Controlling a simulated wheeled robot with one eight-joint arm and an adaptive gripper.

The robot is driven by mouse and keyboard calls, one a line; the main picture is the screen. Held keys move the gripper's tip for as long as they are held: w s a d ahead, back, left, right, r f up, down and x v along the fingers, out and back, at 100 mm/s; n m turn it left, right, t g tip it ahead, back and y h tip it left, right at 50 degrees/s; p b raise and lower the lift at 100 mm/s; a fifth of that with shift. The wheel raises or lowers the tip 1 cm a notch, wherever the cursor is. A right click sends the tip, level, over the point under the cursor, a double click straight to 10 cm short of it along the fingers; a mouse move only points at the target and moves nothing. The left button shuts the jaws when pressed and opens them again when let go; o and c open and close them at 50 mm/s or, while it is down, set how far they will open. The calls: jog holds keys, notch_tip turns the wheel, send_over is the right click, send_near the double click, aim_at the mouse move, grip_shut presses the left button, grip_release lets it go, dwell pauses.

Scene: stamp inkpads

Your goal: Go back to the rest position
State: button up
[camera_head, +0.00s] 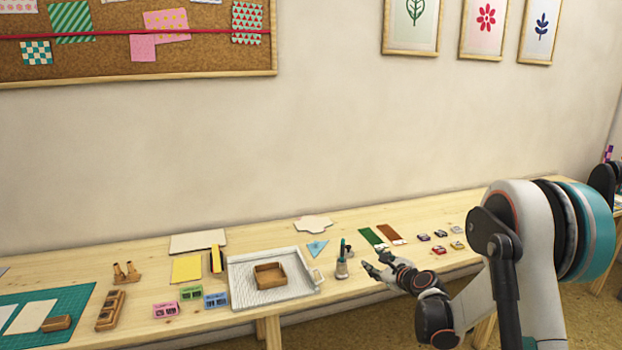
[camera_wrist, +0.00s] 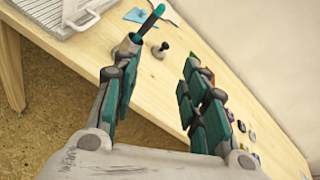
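My gripper (camera_head: 376,263) is above the right part of the wooden table, just right of a small cup (camera_head: 341,269) with a teal pen-like thing in it. In the wrist view my gripper (camera_wrist: 158,76) has its two fingers well apart, with nothing between them. The teal pen (camera_wrist: 151,22) shows beyond the left finger, and a dark-knobbed stamp (camera_wrist: 160,50) stands near it on the table. Several small inkpads (camera_head: 438,235) lie to the right of my gripper; some also show in the wrist view (camera_wrist: 241,126), partly hidden by the right finger.
A pale ribbed tray (camera_head: 245,296) holds a wooden box (camera_head: 269,276). Green (camera_head: 371,237) and brown (camera_head: 390,233) strips lie behind my gripper. Coloured blocks (camera_head: 191,293), a wooden holder (camera_head: 111,310) and a green mat (camera_head: 75,303) are at left. The wall stands behind the table.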

jog(key=s+a+r+n+g+h, duration=0.1)
jog(key=s+a+r+n+g, duration=0.25)
jog(key=s+r+n, duration=1.3)
jog(key=s+d+f+n+g+h, duration=0.1)
jog(key=s+n, duration=0.4)
jog(key=s, duration=1)
jog(key=s+d+f+n+g+h, duration=0.1)
jog(key=s+n, duration=0.3)
jog(key=s, duration=1)
jog(key=shift+s+d+f+n+g+h, duration=0.35)
jog(key=shift+s+h, duration=0.05)
jog(key=shift+h, duration=0.4)
